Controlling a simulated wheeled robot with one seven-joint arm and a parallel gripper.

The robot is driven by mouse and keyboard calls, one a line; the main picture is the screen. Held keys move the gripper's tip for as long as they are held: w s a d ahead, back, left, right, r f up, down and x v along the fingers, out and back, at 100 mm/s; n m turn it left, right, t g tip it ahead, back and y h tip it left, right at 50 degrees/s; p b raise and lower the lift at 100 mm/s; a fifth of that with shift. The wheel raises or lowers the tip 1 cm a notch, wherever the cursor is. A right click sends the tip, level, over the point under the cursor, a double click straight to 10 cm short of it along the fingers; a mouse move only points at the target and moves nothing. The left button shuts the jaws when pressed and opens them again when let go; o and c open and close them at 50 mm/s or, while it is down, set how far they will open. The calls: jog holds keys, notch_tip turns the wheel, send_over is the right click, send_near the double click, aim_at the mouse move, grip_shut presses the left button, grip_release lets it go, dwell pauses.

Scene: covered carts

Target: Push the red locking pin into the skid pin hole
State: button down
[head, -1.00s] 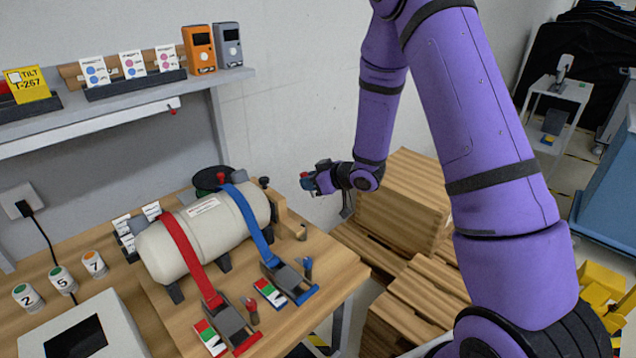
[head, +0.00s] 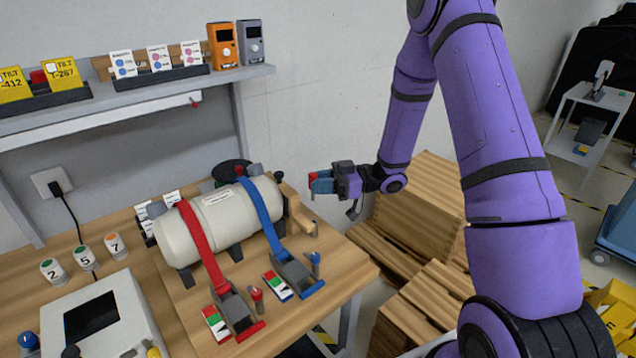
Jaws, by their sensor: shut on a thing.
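My gripper (head: 321,183) is in the air to the right of the tank, beyond the table's right edge. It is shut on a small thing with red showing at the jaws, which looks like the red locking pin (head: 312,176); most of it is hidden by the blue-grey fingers. The cream tank (head: 200,235) lies on black feet on the wooden table, under a red strap (head: 195,230) and a blue strap (head: 262,215). A tan wooden bracket (head: 298,213) stands at the tank's right end. I cannot make out the skid pin hole.
Strap ratchets (head: 238,312) and (head: 298,275) with upright handles lie at the table's front. A shelf (head: 150,98) hangs above on the wall. Stacked wooden crates (head: 420,205) stand right of the table. Air between gripper and tank is clear.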

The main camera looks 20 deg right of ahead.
jog(key=shift+d, duration=0.1)
jog(key=shift+f, duration=2.95)
jog(key=shift+f, duration=0.6)
jog(key=shift+r, duration=0.35)
jog(key=shift+f, duration=0.35)
dwell(1.5)
jog(key=shift+r, duration=0.35)
jog(key=shift+f, duration=0.15)
dwell(1.7)
